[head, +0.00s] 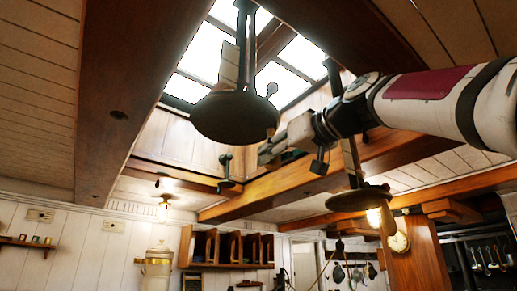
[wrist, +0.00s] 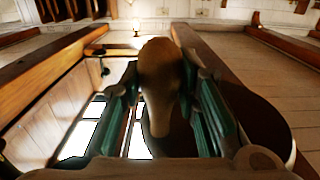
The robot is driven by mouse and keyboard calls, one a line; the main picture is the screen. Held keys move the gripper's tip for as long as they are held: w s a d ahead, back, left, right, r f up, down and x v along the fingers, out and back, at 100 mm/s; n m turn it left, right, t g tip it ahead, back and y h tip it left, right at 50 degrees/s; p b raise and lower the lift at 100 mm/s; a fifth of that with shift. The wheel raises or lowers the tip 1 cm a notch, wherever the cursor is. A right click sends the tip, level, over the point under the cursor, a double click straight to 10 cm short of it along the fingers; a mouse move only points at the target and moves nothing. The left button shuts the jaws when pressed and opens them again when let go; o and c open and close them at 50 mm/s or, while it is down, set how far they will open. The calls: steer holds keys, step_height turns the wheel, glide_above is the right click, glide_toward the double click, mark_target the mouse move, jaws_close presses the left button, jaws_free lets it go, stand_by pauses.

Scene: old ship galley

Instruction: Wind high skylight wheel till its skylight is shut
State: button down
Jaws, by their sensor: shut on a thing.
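The large dark skylight wheel (head: 228,118) hangs flat on a rod beneath the skylight (head: 285,75) in the head view. My gripper (head: 266,152) is just below the wheel's right edge. In the wrist view my gripper (wrist: 160,85) is shut on the brown rounded handle (wrist: 162,72), with a teal-lined finger on either side. The wheel's dark disc (wrist: 255,115) shows behind the right finger. Bright panes show in the skylight; I cannot tell how far its sash stands open.
A smaller wheel (head: 226,184) hangs lower, and another dark disc (head: 358,198) hangs below my arm. Wooden beams (head: 290,187) run close under the skylight opening. Shelves (head: 225,248) and hanging utensils line the far wall.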

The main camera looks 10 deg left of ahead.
steer(key=shift+s+d+r+b, duration=0.15)
steer(key=shift+s+d, duration=0.15)
steer(key=shift+s, duration=0.25)
steer(key=shift+s+d+b, duration=0.15)
steer(key=shift+s+d, duration=0.15)
steer(key=shift+s, duration=0.25)
steer(key=s, duration=0.2)
steer(key=s+a+b, duration=0.1)
steer(key=s, duration=0.2)
steer(key=shift+s+a, duration=0.15)
steer(key=shift+s, duration=0.15)
steer(key=shift+s+a+r, duration=0.1)
steer(key=shift+s+a, duration=0.45)
steer(key=shift+s, duration=0.25)
steer(key=c, duration=0.9)
jaws_free()
